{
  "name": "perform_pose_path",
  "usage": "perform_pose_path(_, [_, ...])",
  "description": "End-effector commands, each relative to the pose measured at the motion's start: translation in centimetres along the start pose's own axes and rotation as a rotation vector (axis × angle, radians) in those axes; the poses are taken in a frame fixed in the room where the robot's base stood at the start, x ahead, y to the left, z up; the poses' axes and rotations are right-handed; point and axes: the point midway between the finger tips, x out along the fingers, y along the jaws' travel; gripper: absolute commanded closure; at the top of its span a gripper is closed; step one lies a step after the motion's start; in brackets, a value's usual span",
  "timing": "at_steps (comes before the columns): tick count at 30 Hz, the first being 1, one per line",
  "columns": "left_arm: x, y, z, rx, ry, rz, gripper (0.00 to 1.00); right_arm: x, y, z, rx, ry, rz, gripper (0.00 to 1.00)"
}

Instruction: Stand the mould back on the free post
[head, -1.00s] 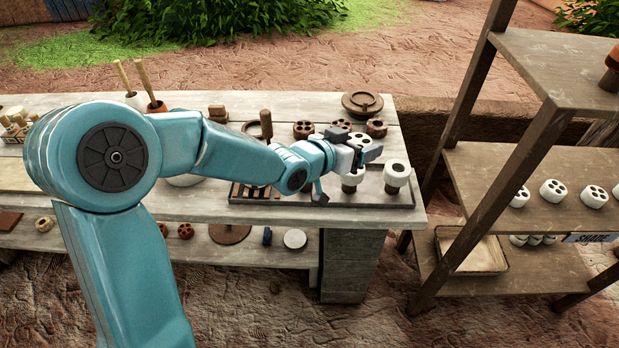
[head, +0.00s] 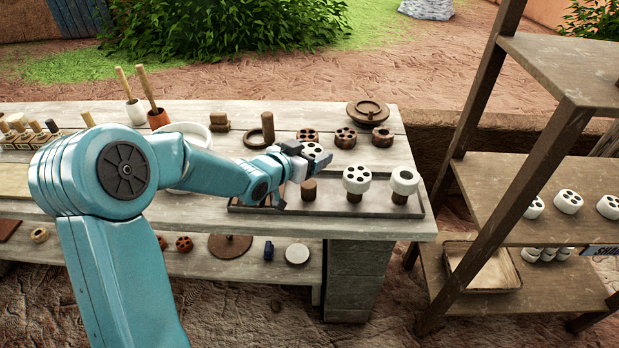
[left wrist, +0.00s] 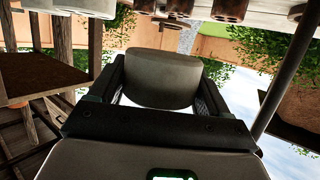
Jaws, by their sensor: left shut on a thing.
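My left gripper (head: 304,160) is shut on a white round mould (head: 317,155) with dark holes in its top. The mould is held in the air, just above and behind the free post (head: 308,188) in the head view, apart from it. The free post is a short brown peg with a bare top in the dark tray (head: 333,210). In the left wrist view the mould (left wrist: 160,78) shows as a grey rounded block between the two fingers. My right gripper is not in view.
Brown pierced pieces (head: 345,137) and an upright peg (head: 267,127) lie behind. A wooden shelf (head: 530,170) stands at right.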

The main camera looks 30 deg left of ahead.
Motion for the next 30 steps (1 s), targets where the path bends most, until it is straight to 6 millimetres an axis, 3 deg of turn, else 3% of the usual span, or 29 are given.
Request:
perform_pose_path(13, [1.9,0.0,5.7,0.0,0.001,0.0,0.54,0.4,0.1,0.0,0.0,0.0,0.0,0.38])
perform_pose_path(26, [2.1,0.0,6.4,0.001,0.003,0.0,0.54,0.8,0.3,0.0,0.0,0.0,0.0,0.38])
perform_pose_path(27, [2.1,0.0,6.4,0.0,0.002,0.0,0.2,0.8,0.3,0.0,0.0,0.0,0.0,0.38])
perform_pose_path(29, [2.1,0.1,6.3,0.0,0.001,0.0,0.0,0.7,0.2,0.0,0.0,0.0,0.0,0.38])
perform_pose_path(30, [2.1,0.1,6.3,0.0,0.001,0.0,0.0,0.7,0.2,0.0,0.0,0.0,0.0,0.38])
